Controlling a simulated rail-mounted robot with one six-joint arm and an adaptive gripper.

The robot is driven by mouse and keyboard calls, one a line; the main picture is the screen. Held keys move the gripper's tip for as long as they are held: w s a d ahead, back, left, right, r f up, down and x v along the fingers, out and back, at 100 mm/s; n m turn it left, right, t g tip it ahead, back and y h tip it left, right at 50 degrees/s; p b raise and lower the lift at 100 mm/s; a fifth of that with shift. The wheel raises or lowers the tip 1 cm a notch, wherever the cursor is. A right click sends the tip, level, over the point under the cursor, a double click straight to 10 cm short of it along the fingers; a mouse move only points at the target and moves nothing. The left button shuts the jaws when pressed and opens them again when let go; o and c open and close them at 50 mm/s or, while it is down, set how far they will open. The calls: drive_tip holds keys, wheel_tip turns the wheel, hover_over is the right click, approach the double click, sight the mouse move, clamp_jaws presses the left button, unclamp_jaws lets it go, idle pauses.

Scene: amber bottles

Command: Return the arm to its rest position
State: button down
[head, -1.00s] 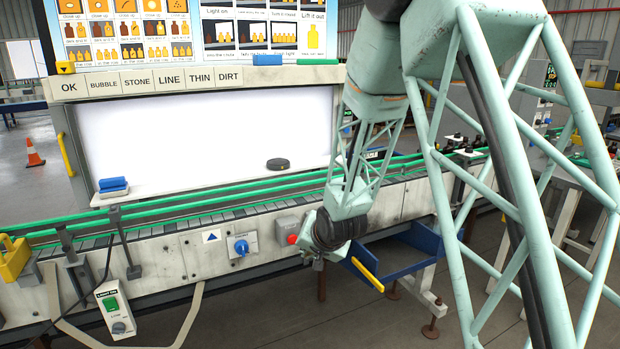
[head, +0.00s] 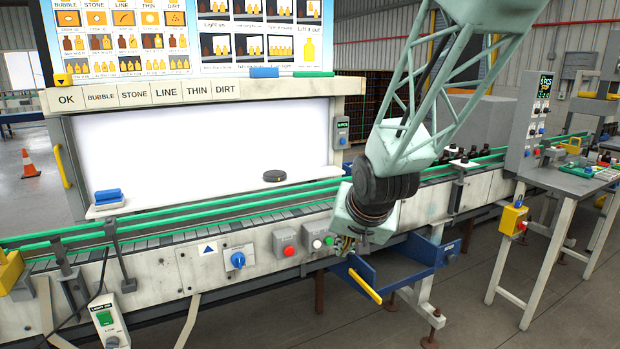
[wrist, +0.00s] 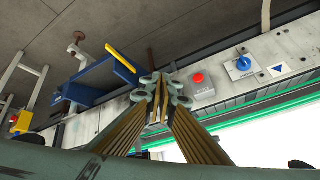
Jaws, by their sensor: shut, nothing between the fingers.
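My arm comes in from the top right of the head view, and its wrist hangs in front of the conveyor's front panel. My gripper (head: 343,246) is at the lower left of the wrist in the head view, small and partly hidden by it. In the wrist view my gripper (wrist: 157,82) has its fingers together, with nothing between them. It is beside the blue tray with the yellow handle (head: 412,252), close to the buttons on the panel. Several dark bottles (head: 460,154) stand on the conveyor behind the arm, well apart from the gripper.
The conveyor (head: 160,258) with green rails runs across the view. A red button (head: 289,251) and blue knob (head: 237,260) stick out of its panel. A white lit screen (head: 200,150) stands behind. A side table (head: 570,180) is at right. The floor in front is clear.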

drive_tip(key=s+d+r+n+g+h, duration=0.1)
drive_tip(key=s+d+r, duration=0.35)
drive_tip(key=s, duration=0.55)
drive_tip(key=s+d+r+g, duration=0.1)
drive_tip(key=s+d+r, duration=0.4)
drive_tip(key=s, duration=0.5)
drive_tip(key=s+d+r, duration=0.1)
drive_tip(key=s, duration=1.1)
drive_tip(key=s+d+r+n+g, duration=0.1)
drive_tip(key=s+d+r, duration=0.1)
drive_tip(key=s, duration=1)
drive_tip(key=shift+s+r, duration=0.15)
drive_tip(key=shift+r, duration=0.05)
